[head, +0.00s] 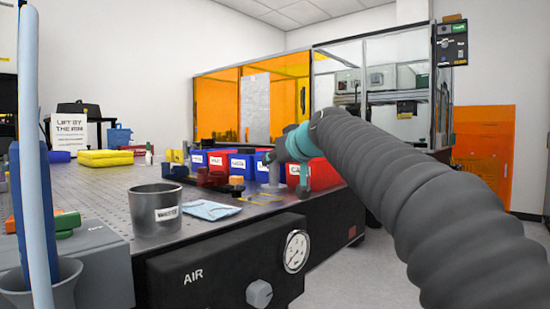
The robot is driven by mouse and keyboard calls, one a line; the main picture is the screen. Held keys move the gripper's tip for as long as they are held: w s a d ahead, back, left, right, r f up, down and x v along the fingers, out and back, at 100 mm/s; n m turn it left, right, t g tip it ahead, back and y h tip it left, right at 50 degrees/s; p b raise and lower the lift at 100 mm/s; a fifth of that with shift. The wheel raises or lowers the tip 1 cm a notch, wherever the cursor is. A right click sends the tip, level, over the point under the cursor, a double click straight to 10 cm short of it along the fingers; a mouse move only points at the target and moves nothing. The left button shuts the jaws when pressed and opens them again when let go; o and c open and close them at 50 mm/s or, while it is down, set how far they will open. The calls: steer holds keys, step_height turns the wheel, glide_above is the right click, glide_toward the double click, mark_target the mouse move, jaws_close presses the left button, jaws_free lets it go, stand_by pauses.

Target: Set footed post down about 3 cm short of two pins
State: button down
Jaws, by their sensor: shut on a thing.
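My grey ribbed arm reaches in from the right and ends in a teal wrist. My gripper (270,158) is small in the picture, beyond the wrist and over the right front part of the optical table. It is shut on the footed post (273,177), a slim grey upright piece that shows below it. The post looks upright, close above or on the table top; I cannot tell whether its foot touches. Yellow marks (262,199) lie on the table just in front of it. The two pins are too small or hidden to make out.
Blue and red labelled bins (218,161) stand behind the gripper. Red and dark fixtures (205,178) are to its left. A metal cup (155,210) and a blue cloth (209,210) lie nearer.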

steer(key=shift+f+b, duration=0.3)
steer(key=shift+f, duration=0.35)
steer(key=shift+f+b, duration=0.5)
steer(key=shift+f, duration=0.05)
steer(key=c, duration=0.9)
jaws_free()
steer(key=v, duration=1.2)
